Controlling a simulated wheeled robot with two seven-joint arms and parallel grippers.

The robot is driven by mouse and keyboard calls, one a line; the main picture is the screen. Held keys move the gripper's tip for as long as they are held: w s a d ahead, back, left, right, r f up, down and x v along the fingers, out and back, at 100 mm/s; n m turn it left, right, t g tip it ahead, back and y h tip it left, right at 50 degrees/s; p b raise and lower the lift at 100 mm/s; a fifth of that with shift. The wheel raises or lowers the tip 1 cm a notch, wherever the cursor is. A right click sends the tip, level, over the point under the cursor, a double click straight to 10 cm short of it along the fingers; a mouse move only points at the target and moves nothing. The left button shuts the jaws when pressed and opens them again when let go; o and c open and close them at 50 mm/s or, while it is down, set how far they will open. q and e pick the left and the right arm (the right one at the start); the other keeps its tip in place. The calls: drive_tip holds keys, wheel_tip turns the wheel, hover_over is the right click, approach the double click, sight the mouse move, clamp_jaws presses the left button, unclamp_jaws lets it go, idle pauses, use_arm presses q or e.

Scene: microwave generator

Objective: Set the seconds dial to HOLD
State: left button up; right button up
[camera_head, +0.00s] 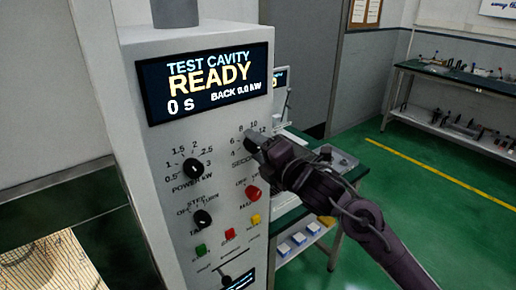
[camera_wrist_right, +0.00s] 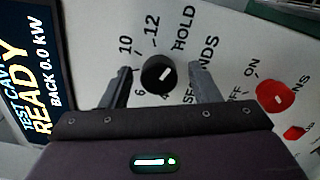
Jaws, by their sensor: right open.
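The seconds dial (camera_wrist_right: 158,74) is a round black knob with a short white mark, with 6, 10, 12 and HOLD printed around it. In the right wrist view the mark slants up to the right; I cannot tell exactly which label it meets. My right gripper (camera_wrist_right: 161,82) is open, one finger on each side of the dial; contact is not clear. In the head view my right gripper (camera_head: 257,143) covers the dial at the panel's right side. The display (camera_head: 208,84) reads READY and 0 s. My left gripper is not in view.
The power knob (camera_head: 193,168) and a lower black knob (camera_head: 202,219) are on the panel's left. A red knob (camera_head: 252,193) is below the seconds dial, with green, red and yellow buttons lower down. A bench (camera_head: 455,75) with tools stands far right; green floor lies between.

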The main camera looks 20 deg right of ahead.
drive_tip(key=b+v, duration=0.3)
drive_tip(key=v, duration=0.4)
drive_tip(key=shift+s, duration=0.35)
drive_tip(key=shift+d, duration=0.1)
